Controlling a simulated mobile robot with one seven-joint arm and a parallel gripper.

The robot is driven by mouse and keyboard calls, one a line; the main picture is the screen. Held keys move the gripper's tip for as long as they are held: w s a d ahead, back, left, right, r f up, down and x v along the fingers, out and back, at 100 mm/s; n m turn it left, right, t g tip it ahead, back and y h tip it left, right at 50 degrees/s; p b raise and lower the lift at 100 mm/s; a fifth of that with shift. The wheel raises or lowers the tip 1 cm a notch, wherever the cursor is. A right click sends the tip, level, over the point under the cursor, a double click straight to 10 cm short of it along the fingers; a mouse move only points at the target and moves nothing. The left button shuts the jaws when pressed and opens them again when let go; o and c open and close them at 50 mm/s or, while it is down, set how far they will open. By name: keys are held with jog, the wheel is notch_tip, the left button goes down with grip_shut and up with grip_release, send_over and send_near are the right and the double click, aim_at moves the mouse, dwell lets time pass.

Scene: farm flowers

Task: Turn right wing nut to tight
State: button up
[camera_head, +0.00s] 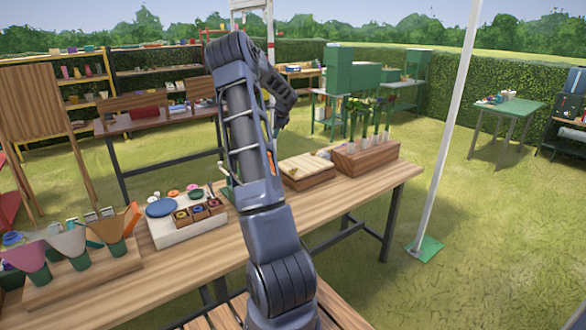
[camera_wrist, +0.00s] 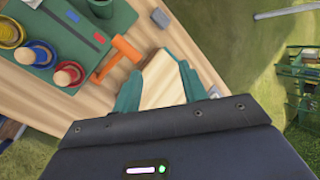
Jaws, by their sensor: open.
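A flat wooden press (camera_head: 306,165) with a pale slatted top lies on the table, right of my arm. A small brassy piece shows at its right far edge; it is too small to tell whether it is the right wing nut or how tight it is. In the wrist view my gripper (camera_wrist: 160,80) has its two teal fingers apart, with a pale wooden block (camera_wrist: 163,82) showing between them. I cannot tell whether they touch it. No wing nut can be made out there. In the head view my arm hides the gripper.
A wooden box (camera_head: 365,158) with flowers in tubes stands right of the press. A white tray (camera_head: 190,232) with small pots is left of my arm. An orange-handled tool (camera_wrist: 120,52) lies close to the left finger. A white pole (camera_head: 455,130) stands beyond the table's right end.

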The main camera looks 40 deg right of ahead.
aim_at(293, 171)
jog(key=s+d+f+n+g, duration=0.6)
jog(key=f, duration=0.2)
notch_tip(293, 171, down, 11)
jog(key=shift+s+a+f, duration=0.1)
jog(key=shift+s+a, duration=0.05)
grip_shut()
